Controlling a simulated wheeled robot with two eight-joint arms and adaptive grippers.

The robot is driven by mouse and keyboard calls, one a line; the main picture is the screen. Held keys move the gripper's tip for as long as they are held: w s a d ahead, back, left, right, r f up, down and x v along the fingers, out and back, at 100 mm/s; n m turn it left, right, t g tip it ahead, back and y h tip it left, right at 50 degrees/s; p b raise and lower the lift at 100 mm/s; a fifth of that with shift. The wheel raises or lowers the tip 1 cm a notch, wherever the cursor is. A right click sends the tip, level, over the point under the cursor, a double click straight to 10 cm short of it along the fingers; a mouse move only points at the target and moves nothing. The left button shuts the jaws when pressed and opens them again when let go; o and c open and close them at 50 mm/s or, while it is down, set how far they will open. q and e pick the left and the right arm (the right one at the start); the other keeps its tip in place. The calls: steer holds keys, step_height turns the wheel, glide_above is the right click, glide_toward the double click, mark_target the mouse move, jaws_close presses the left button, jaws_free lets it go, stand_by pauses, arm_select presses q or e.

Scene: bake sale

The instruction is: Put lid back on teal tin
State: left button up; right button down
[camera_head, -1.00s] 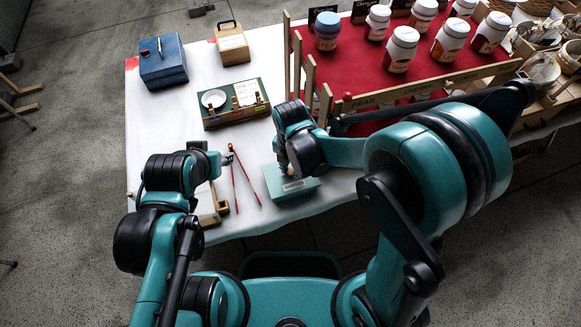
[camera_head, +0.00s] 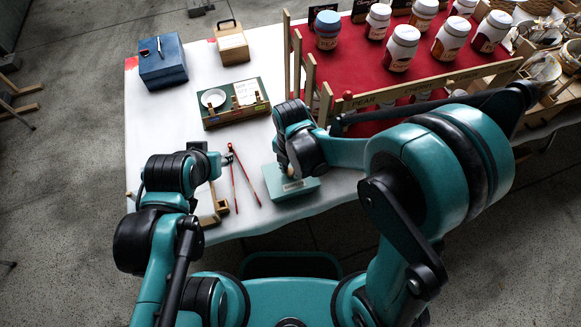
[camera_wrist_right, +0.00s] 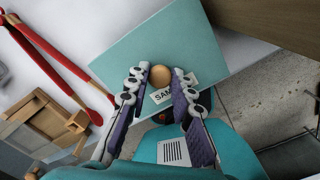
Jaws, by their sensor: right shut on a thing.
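The teal tin (camera_head: 300,191) sits near the table's front edge, with a teal lid (camera_wrist_right: 120,55) over it. The lid carries a round wooden knob (camera_wrist_right: 161,77) and a white label, partly hidden. My right gripper (camera_head: 289,171) is over the tin. In the right wrist view its fingers (camera_wrist_right: 161,73) are shut on the knob from both sides. I cannot tell whether the lid is fully seated. My left gripper (camera_head: 226,158) is left of the tin, near the red tongs; its fingers are too small to read.
Red tongs (camera_head: 234,180) lie left of the tin, beside a wooden object (camera_head: 214,207). A green box (camera_head: 232,118) stands behind. A blue box (camera_head: 162,65) and a wooden box (camera_head: 230,45) are farther back. A rack of jars (camera_head: 403,49) stands behind right.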

stand_by(0.8)
steer(key=c, duration=0.8)
jaws_free()
steer(key=shift+o, duration=0.2)
steer(key=shift+r+p, duration=2.7)
steer(key=shift+r, duration=0.8)
jaws_close()
steer(key=shift+f, duration=0.2)
steer(key=shift+f+b, duration=2.95)
steer(key=shift+f, duration=0.2)
